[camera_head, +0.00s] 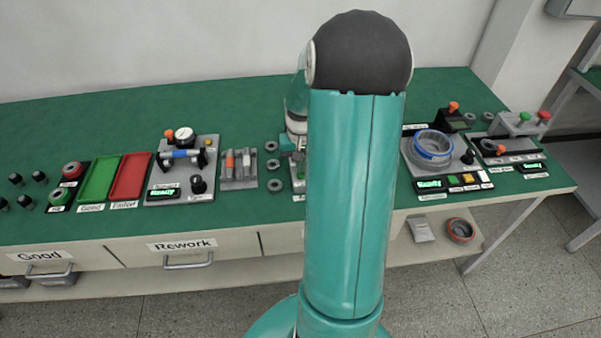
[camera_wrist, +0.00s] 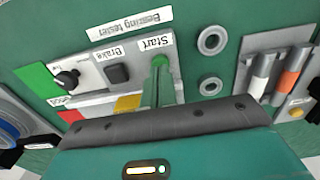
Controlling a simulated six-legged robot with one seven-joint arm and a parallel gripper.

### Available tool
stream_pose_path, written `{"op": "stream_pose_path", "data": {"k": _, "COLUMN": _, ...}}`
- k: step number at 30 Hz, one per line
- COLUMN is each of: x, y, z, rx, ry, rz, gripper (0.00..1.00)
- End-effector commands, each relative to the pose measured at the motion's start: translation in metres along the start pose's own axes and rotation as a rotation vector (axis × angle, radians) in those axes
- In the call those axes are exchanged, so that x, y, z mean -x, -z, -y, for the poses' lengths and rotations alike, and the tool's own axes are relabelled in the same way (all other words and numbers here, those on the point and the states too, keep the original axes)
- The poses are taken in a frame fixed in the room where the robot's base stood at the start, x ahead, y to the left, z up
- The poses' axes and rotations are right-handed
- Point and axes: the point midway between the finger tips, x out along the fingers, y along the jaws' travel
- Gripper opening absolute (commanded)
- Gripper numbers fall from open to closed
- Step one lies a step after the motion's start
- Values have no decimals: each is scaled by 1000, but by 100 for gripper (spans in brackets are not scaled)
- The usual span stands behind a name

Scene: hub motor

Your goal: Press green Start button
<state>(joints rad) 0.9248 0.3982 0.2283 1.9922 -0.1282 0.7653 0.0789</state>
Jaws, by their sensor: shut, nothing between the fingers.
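The bearing tester panel (camera_wrist: 95,92) is in the wrist view, with a "Start" label (camera_wrist: 155,42) on it. The green Start button (camera_wrist: 160,61) lies just below that label. My gripper (camera_wrist: 160,72) is shut and empty, its green fingers pointing at the button and covering its lower part. The fingertips are at or just over the button; I cannot tell whether they touch it. In the head view my arm hides the Start button and most of the tester.
A black Brake button (camera_wrist: 117,73) is left of Start, and a black knob (camera_wrist: 67,78) farther left. Two grey rings (camera_wrist: 211,40) lie to the right on the green bench (camera_head: 240,100). A rack (camera_wrist: 272,75) with white and orange cylinders stands beyond them.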

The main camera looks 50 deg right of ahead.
Motion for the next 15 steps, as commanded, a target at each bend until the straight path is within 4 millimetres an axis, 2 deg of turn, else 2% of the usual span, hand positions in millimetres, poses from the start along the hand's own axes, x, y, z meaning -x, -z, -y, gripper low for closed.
{"op": "stream_pose_path", "data": {"k": 15, "x": 48, "y": 0, "z": 0, "rx": 0, "ry": 0, "rz": -3, "gripper": 0}}
